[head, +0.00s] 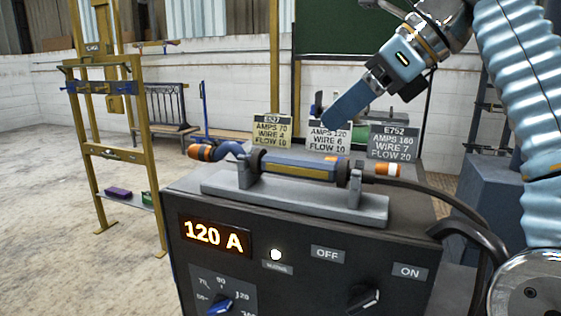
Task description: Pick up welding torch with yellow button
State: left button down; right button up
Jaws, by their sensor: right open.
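The welding torch (300,162) lies level in a grey cradle (300,203) on top of a dark welding machine (300,240). It has a blue-grey body with a yellow strip along its side, an orange-tipped curved neck at the left and an orange-and-white band at the right. A black cable runs from its right end. My right gripper (337,112) is above and behind the torch in the picture, tilted down to the left. It is open, empty and apart from the torch. My left gripper is out of view.
The machine's front has a 120 A display (214,235), a blue dial (219,303) and OFF and ON labels. Several sign cards, one reading E752 (394,143), stand behind the torch. A yellow frame (110,130) stands at the left; open floor lies around it.

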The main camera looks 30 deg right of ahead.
aim_at(292, 157)
jog(key=x, duration=0.7)
jog(key=shift+f, duration=0.15)
jog(key=x, duration=0.5)
jog(key=shift+w+d+f, duration=0.15)
jog(key=shift+d, duration=0.1)
jog(key=c, duration=1.2)
jog(key=shift+o, duration=0.2)
